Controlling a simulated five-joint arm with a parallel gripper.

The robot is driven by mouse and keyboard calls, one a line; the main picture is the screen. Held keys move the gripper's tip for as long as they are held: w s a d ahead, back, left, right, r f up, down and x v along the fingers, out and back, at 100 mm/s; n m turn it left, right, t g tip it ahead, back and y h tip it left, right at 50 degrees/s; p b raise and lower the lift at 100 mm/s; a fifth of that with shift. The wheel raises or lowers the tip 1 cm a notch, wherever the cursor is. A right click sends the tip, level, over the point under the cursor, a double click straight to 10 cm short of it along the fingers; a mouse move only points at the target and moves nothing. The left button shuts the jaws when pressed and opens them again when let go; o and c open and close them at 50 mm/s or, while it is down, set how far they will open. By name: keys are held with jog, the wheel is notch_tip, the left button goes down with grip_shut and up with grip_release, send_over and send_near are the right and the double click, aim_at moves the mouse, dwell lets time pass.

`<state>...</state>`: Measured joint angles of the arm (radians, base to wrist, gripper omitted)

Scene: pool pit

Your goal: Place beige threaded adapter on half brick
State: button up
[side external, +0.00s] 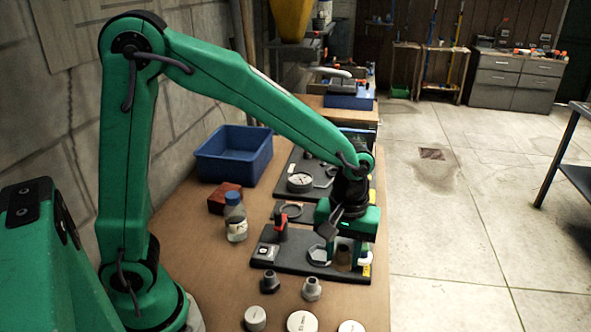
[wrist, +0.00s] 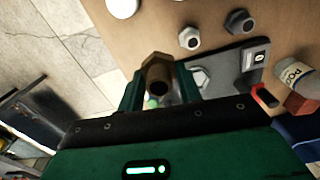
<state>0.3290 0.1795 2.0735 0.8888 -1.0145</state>
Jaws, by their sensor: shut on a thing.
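The beige threaded adapter (wrist: 157,72) is between the fingers of my gripper (wrist: 160,88) in the wrist view, its hex part and dark bore showing. In the side view my gripper (side external: 346,254) points down over the near black board, shut on the adapter (side external: 344,258). Whether the adapter touches the board is unclear. The half brick (side external: 225,198) is reddish and lies on the bench to the left, behind the bottle. It shows partly at the right of the wrist view (wrist: 299,105), with nothing seen on top.
A labelled bottle (side external: 235,218) stands between the brick and the near black board (side external: 290,261), which has a red clamp (side external: 282,228). A blue bin (side external: 236,152) is behind the brick. A dark fitting (side external: 269,282), a grey fitting (side external: 311,289) and white caps (side external: 302,321) are in front.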

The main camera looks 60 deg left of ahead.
jog(key=w+a+r+n, duration=0.1)
jog(key=w+a+n, duration=0.2)
jog(key=a+n, duration=0.5)
jog(key=n, duration=1.1)
send_over(223, 192)
notch_tip(223, 192, down, 4)
jog(key=shift+f, duration=0.1)
jog(key=shift+f, duration=1.9)
jog(key=shift+f, duration=0.1)
